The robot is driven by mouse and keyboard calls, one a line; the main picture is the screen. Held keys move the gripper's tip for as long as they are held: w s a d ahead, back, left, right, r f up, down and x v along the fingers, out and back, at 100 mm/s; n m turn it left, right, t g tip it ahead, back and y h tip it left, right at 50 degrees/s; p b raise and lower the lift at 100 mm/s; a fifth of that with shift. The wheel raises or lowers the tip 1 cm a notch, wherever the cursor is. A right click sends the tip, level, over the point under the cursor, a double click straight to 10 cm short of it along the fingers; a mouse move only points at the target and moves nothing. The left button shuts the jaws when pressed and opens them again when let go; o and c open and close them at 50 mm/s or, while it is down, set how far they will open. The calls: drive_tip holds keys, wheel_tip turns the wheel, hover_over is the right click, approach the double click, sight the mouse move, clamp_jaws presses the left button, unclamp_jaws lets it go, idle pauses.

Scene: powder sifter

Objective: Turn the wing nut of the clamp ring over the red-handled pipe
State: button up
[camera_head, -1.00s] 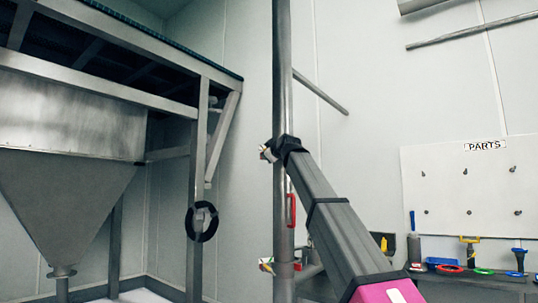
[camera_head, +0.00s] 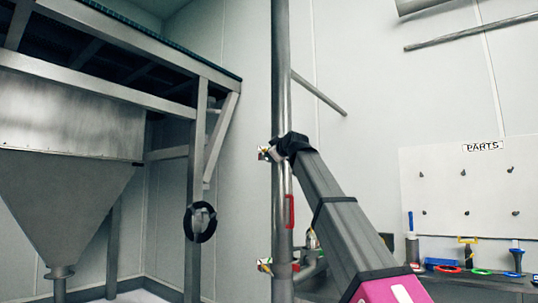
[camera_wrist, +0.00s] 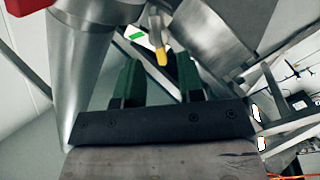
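The vertical steel pipe (camera_head: 281,90) has a red handle (camera_head: 290,211) at mid height. The handle's corner also shows at the top left of the wrist view (camera_wrist: 27,6). A clamp with light and yellow parts (camera_head: 265,153) sits on the pipe above the handle, partly hidden by my gripper. In the wrist view, a metal stem with a yellow tip (camera_wrist: 158,48), apparently the wing nut, lies beyond the gap between my green fingers. My gripper (camera_wrist: 158,70) is open and empty, its fingers apart on either side of that line. I cannot tell whether they touch it.
A second clamp (camera_head: 265,265) sits lower on the pipe. A steel hopper (camera_head: 62,195) and frame stand at left. A parts board (camera_head: 465,185) hangs at right above a dark bench with coloured tools. The wrist view shows pipe surface close at left (camera_wrist: 92,75).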

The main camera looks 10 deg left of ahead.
drive_tip(key=v, duration=0.5)
idle(0.3)
